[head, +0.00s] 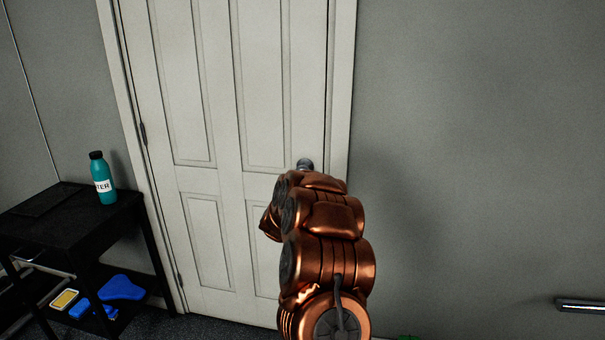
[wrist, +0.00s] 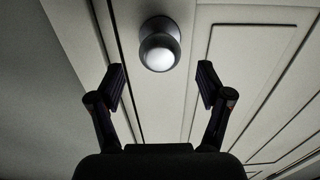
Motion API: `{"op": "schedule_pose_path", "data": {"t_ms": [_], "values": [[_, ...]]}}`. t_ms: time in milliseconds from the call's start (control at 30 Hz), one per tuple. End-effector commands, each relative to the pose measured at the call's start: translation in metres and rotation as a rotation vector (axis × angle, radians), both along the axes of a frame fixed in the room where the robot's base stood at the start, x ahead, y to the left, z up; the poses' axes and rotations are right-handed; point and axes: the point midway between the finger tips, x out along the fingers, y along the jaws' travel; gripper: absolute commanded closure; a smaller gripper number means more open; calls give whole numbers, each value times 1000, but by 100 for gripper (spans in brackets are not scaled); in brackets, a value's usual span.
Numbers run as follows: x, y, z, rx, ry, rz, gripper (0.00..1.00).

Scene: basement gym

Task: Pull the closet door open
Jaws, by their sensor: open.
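The closet door (head: 225,130) is a white panelled door, shut in its frame. Its hinges are on the left side in the head view. A round grey metal knob (head: 305,165) is at its right edge, just above my copper-coloured arm. In the wrist view the knob (wrist: 160,46) is ahead of my gripper (wrist: 162,82), roughly centred between the two fingers and beyond their tips. My gripper is open and empty, and I see no contact with the knob. In the head view my arm hides the gripper's fingers.
A black shelf cart (head: 70,235) stands left of the door, with a teal water bottle (head: 102,180) on top and blue items (head: 122,288) on its lower shelf. A bare grey wall (head: 480,150) is on the right, with a bar-like object (head: 580,305) low at the edge.

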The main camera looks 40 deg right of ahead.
Motion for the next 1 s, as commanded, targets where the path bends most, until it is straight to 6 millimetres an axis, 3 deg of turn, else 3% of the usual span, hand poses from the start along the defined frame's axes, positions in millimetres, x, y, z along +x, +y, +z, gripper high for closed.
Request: {"op": "schedule_pose_path", "data": {"t_ms": [500, 833, 1000], "values": [[29, -43, 0, -1, -1, -2, 22], [31, -46, 0, -1, -1, -1, 22], [31, -46, 0, -1, -1, 0, 38]]}}
